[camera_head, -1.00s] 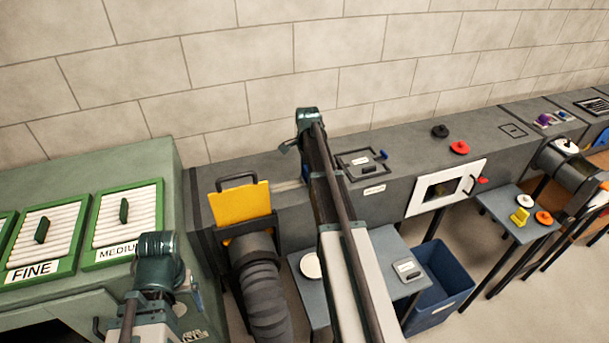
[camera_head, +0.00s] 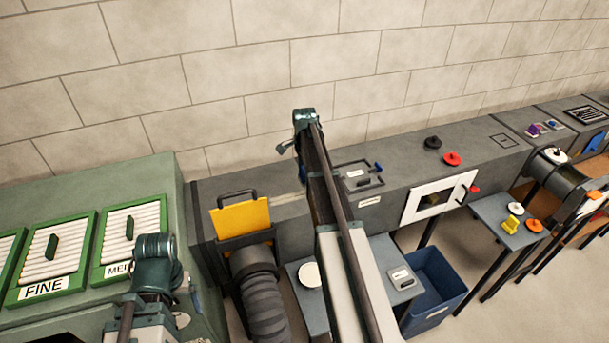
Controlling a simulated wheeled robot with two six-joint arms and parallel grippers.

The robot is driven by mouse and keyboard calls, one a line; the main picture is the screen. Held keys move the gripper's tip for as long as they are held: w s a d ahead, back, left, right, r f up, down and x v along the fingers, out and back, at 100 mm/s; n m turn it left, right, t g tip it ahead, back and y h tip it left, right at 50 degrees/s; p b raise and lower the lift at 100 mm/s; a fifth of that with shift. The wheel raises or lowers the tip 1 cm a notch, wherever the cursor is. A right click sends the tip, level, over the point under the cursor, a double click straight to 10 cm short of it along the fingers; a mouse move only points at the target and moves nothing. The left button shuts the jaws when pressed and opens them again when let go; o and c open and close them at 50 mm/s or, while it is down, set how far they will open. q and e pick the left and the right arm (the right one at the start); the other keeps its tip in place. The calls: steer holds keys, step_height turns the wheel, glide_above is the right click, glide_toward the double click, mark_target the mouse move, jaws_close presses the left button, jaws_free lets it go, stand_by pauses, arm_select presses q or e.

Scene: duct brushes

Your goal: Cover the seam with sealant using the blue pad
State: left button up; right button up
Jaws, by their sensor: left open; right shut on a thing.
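My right arm reaches up from the bottom middle, and its teal wrist end with the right gripper (camera_head: 286,148) is over the grey duct (camera_head: 420,160). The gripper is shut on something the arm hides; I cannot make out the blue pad. A pale tan strip, which may be the seam with sealant (camera_head: 302,172), shows on the duct just left of this arm. My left gripper (camera_head: 190,287) is low at the left, in front of the green cabinet, open and mostly hidden behind its teal joint.
A yellow plate (camera_head: 241,217) stands upright above a dark ribbed hose (camera_head: 264,300). Small grey tables (camera_head: 384,250) and a blue bin (camera_head: 432,285) stand in front of the duct. Green-framed filters (camera_head: 55,250) are at left.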

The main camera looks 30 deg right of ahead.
step_height(320, 180, up, 3)
steer(key=p, duration=0.3)
stand_by(0.9)
